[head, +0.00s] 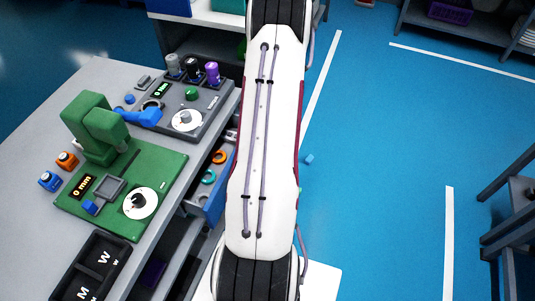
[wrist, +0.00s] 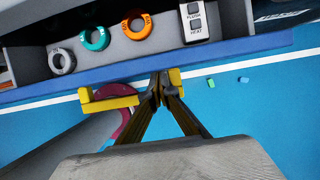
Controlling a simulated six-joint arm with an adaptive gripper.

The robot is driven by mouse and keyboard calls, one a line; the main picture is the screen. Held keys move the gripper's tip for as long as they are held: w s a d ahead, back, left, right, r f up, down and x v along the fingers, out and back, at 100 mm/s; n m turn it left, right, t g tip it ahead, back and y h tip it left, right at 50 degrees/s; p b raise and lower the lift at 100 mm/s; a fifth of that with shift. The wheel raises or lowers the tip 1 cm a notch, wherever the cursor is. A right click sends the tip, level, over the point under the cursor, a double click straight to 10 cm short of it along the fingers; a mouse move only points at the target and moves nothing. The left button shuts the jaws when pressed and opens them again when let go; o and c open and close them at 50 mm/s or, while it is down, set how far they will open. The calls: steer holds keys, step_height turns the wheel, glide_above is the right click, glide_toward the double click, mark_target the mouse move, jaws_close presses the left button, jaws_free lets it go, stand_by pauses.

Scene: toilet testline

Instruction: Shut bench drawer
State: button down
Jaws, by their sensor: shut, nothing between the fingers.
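The bench drawer stands open below the bench top in the head view, its blue front (head: 216,200) pulled out and partly hidden by my arm. In the wrist view the blue drawer front (wrist: 225,52) runs across the picture. A yellow handle (wrist: 112,102) sticks out from it. My gripper (wrist: 158,88) is shut and empty, with its fingertips at the handle, overlapping its right part; I cannot tell whether they touch. My gripper is hidden in the head view.
The drawer holds a grey ring (wrist: 62,61), a teal ring (wrist: 95,39), an orange ring (wrist: 137,26) and a labelled box (wrist: 194,22). The grey bench top (head: 112,75) carries green and grey devices. Blue floor right of my arm is mostly clear.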

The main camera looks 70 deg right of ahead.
glide_above(227, 154)
steer(key=shift+s+a, duration=0.15)
steer(key=shift+s, duration=0.2)
steer(key=shift+w, duration=0.2)
steer(key=shift+w+r, duration=0.15)
steer(key=shift+r, duration=0.1)
steer(key=shift+v, duration=0.85)
steer(key=s+v, duration=0.1)
steer(key=v, duration=0.7)
